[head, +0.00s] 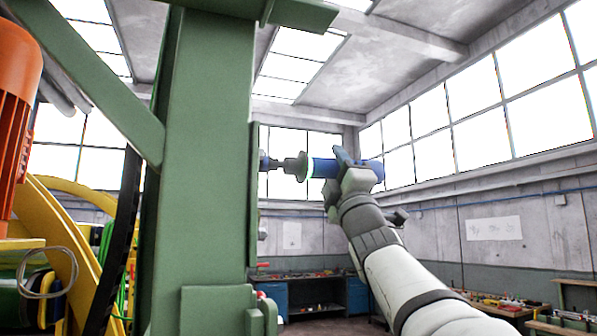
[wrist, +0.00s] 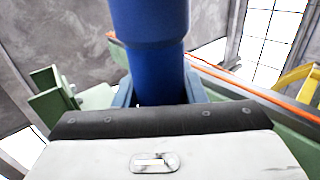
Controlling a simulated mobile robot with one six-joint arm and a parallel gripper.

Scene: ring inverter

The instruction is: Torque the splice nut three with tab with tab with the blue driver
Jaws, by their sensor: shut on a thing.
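My gripper (head: 346,163) is shut on the blue driver (head: 371,168), which lies roughly level with its nose pointing left. A green-lit ring shows at the driver's front. The driver's grey nose (head: 296,164) reaches a dark bolt or nut (head: 266,162) at the right side of the green column; I cannot tell whether it is seated on it. In the wrist view the blue driver (wrist: 152,25) stands between the two jaws of my gripper (wrist: 158,92). No number or tab on the nut can be made out.
A thick green column (head: 205,130) stands left of the driver. Beyond it are an orange motor (head: 16,110) and a yellow wheel (head: 65,235). Blue workbenches (head: 273,296) stand at the back. The air right of the column is clear around my arm.

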